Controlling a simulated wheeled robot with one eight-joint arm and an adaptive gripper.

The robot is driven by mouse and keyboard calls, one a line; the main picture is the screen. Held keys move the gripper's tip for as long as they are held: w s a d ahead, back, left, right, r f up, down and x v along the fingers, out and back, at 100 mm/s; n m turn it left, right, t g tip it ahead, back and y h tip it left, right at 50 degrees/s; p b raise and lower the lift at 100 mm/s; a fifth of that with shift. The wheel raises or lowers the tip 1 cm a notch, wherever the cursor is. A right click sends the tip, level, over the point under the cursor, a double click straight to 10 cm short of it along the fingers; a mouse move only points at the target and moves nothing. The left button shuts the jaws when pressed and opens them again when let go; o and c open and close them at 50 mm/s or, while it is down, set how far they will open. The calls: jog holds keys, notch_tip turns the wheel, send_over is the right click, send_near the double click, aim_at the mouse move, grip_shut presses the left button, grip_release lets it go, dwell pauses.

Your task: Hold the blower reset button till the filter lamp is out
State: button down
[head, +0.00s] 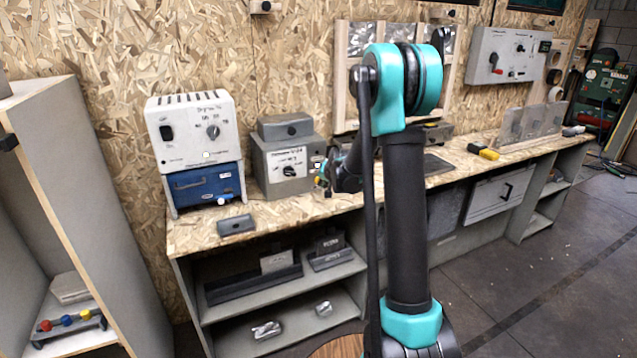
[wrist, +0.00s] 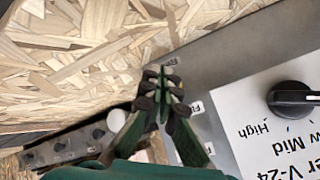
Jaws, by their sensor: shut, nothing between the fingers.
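The blower is a grey box (head: 285,160) on the bench, with a white label and a black knob (head: 289,171) on its front. In the wrist view its face shows turned around, with the white label (wrist: 262,135) reading "V-24", "Mid" and "High" beside the black knob (wrist: 294,99). My gripper (wrist: 163,78) is shut and empty over the grey panel strip next to the label. It also shows in the head view (head: 323,181) at the box's right front. Small white tags lie by the fingers. The reset button and filter lamp cannot be made out; the fingers hide part of the strip. Contact cannot be told.
A white unit (head: 195,130) over a blue unit (head: 203,186) stands left of the blower. A small dark tray (head: 236,225) lies on the bench front. A grey bar with pale round knobs (wrist: 70,145) shows at lower left in the wrist view. A yellow-and-black item (head: 483,152) lies farther right.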

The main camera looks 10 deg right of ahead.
jog(key=shift+w, duration=0.1)
jog(key=shift+w+a, duration=0.15)
jog(key=shift+w, duration=0.15)
jog(key=shift+w+a, duration=0.15)
jog(key=shift+w, duration=0.35)
dwell(0.8)
jog(key=shift+s, duration=0.15)
dwell(0.8)
jog(key=shift+s+d, duration=0.3)
jog(key=shift+s, duration=0.45)
jog(key=shift+s, duration=0.1)
jog(key=shift+s+d, duration=0.25)
jog(key=shift+s, duration=0.5)
jog(key=shift+s+d, duration=0.25)
jog(key=shift+s, duration=0.55)
jog(key=shift+s+d, duration=0.25)
jog(key=shift+s, duration=0.5)
